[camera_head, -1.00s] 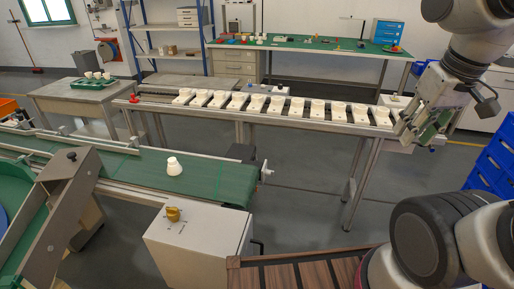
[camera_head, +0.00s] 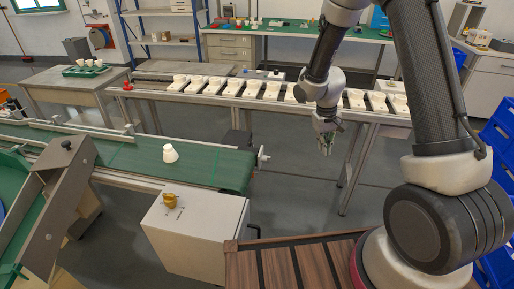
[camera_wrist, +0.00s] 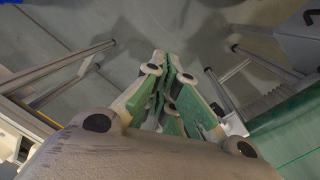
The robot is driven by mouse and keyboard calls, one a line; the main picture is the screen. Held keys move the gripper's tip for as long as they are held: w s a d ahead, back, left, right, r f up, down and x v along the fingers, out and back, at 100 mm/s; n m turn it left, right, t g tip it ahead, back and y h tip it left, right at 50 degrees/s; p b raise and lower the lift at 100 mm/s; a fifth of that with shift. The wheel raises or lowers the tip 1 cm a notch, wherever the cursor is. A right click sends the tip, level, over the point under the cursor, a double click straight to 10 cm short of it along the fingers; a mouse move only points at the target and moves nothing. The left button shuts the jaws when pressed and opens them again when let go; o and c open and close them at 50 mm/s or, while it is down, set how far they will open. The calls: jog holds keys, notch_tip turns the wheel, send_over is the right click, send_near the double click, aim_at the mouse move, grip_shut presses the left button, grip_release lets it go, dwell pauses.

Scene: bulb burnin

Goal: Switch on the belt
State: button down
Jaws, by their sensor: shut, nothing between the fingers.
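The green belt (camera_head: 205,166) runs across the left of the head view with one white bulb-like piece (camera_head: 170,154) upright on it. In front of it stands a white cabinet (camera_head: 195,235) with a yellow knob (camera_head: 169,200) and small marks on its top. My gripper (camera_head: 326,145) hangs pointing down in the gap right of the belt's end, apart from the belt and the cabinet. Its fingers are together and empty; in the wrist view (camera_wrist: 172,75) they point at the grey floor. The belt also shows at the right edge of the wrist view (camera_wrist: 292,130).
A long metal bench (camera_head: 150,95) holding a row of white sockets stands behind my gripper. Blue crates (camera_head: 497,135) stack at the right. A wooden slatted surface (camera_head: 285,262) lies at the front. The floor between belt and bench is open.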

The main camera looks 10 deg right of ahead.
jog(key=w+a+f+m+t+y, duration=0.1)
jog(key=w+a+f, duration=0.3)
jog(key=w+f, duration=0.25)
jog(key=w+a+f+t+y, duration=0.1)
jog(key=w+a+f+t, duration=0.1)
jog(key=w+a+f, duration=0.4)
jog(key=w+a+r+m+t+y, duration=0.3)
jog(key=w+a, duration=0.1)
jog(key=w, duration=0.2)
jog(key=shift+w, duration=0.3)
jog(key=shift+a, duration=0.1)
jog(key=w+a+f, duration=0.6)
jog(key=a+f, duration=0.1)
jog(key=f, duration=0.1)
jog(key=shift+f, duration=0.3)
